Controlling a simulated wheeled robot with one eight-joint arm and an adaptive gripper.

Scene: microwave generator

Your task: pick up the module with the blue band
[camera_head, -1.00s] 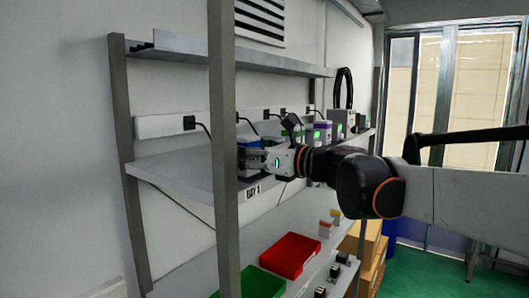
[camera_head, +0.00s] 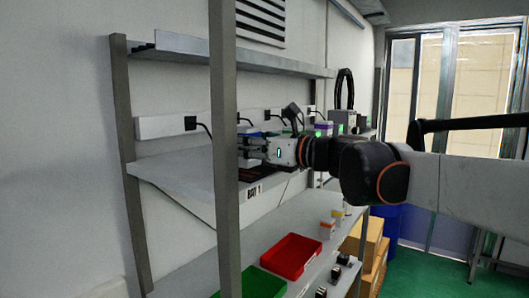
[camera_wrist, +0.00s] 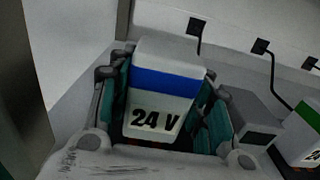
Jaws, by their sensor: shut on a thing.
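The module with the blue band (camera_wrist: 165,85) is a white box marked "24 V" with a blue stripe, filling the middle of the wrist view. My gripper (camera_wrist: 158,76) is shut on it, with one finger on its left side and one on its right. In the head view my gripper (camera_head: 254,148) is over the middle shelf (camera_head: 185,170), above the BAY 1 label (camera_head: 254,192). A dark patch shows on the shelf below my gripper.
The grey front post (camera_head: 224,150) stands close beside my gripper. More modules, one with a green band (camera_wrist: 308,112), sit to the right. A grey block (camera_wrist: 250,118) is just right of my fingers. A red tray (camera_head: 291,258) and green tray (camera_head: 255,284) are on the lower shelf.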

